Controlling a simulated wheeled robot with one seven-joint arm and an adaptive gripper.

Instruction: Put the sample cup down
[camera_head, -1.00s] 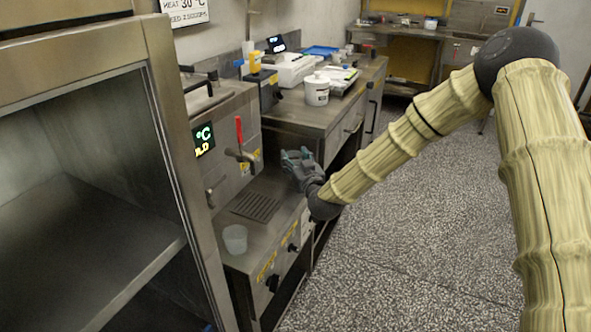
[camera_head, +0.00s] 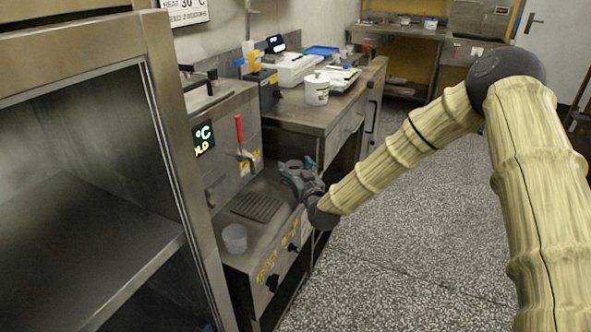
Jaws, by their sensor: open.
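The sample cup (camera_head: 235,238) is a small translucent whitish cup. It stands upright on the steel ledge (camera_head: 262,232) of the machine, near its front left corner and left of the drain grate (camera_head: 257,207). My gripper (camera_head: 288,168) is open, behind and to the right of the cup and clear of it. It is over the far right part of the ledge, in front of the red-handled tap (camera_head: 241,140). I cannot tell whether anything lies between the fingers.
A steel cabinet (camera_head: 165,150) with an open shelf stands at the left. A counter (camera_head: 310,115) behind the machine holds a white lidded tub (camera_head: 317,90), a scale (camera_head: 291,68) and a blue tray (camera_head: 321,51).

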